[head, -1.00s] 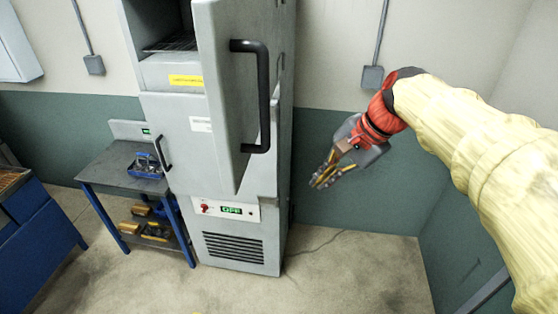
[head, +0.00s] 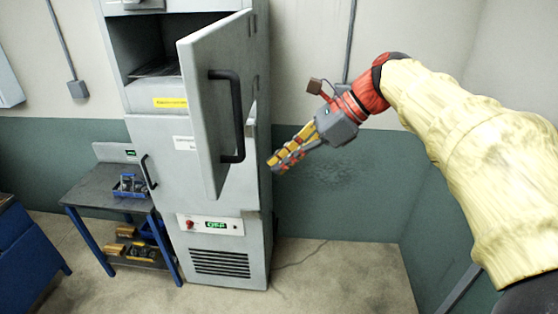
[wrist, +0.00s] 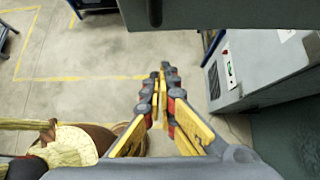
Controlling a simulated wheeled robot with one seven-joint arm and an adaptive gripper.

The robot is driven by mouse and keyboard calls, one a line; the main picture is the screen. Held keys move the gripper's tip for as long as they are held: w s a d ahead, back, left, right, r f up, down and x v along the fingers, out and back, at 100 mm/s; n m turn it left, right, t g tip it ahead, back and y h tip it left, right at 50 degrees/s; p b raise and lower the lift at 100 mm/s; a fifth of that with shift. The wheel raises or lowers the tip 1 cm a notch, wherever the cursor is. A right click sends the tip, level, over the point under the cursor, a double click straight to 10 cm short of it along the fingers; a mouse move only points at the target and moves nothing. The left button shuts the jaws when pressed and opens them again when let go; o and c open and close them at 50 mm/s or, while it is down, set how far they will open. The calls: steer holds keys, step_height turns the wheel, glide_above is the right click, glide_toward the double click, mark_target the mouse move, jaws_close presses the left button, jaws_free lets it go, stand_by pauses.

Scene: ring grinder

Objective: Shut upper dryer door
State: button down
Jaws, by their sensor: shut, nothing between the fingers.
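The upper dryer door (head: 212,125) is swung wide open toward me, on the right side of the grey dryer cabinet (head: 160,185). Its black handle (head: 236,115) runs vertically on the door's outer face. The opening (head: 150,45) shows a dark interior with a wire rack. My gripper (head: 276,164) is shut and empty, to the right of the door and apart from it, pointing left and down. In the wrist view my gripper (wrist: 160,75) has its fingers together over the floor. The door's lower part (wrist: 215,10) crosses the top of that view, with a piece of the black handle (wrist: 155,12).
The lower door (head: 155,150) is closed, above a control panel (head: 210,225) reading OFF. A blue-legged side table (head: 95,190) with a blue tray (head: 130,185) stands left of the dryer. A wall (head: 455,150) bounds the right side. Open floor (head: 330,280) lies in front.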

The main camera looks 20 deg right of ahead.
steer(key=w+a+f+p, duration=0.2)
steer(key=a+f, duration=0.3)
steer(key=a, duration=0.3)
steer(key=shift+w+a, duration=0.25)
steer(key=shift+w, duration=0.3)
